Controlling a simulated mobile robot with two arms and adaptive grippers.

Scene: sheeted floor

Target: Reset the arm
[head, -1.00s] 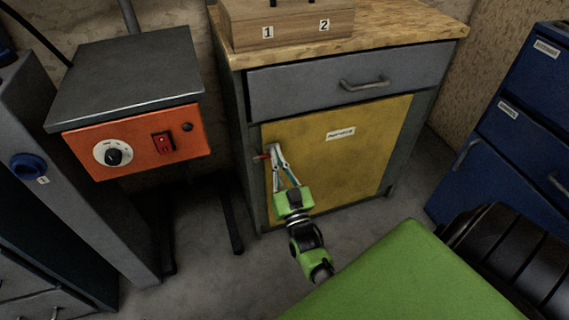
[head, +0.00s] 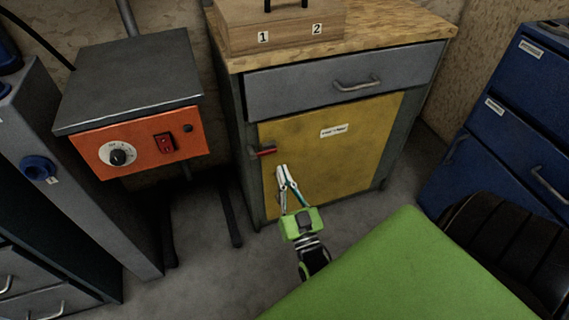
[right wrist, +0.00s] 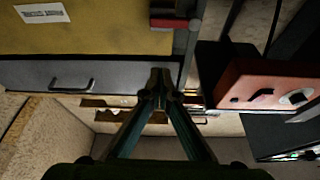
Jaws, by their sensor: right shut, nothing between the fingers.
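My right gripper (head: 281,170) is in front of the cabinet's yellow door (head: 345,160), below and a little right of its red handle (head: 263,152). Its fingertips are together and hold nothing. In the right wrist view the shut fingertips (right wrist: 160,78) show in the middle, with the red handle (right wrist: 176,23) above them, apart from them. The yellow door is closed. My left gripper is not in any view.
The cabinet has a grey drawer (head: 310,85) and a wooden top with a wooden box (head: 285,30). An orange control box (head: 140,150) stands at left. Blue drawers (head: 500,140) stand at right. Grey floor (head: 200,270) lies clear in front of the cabinet's left side.

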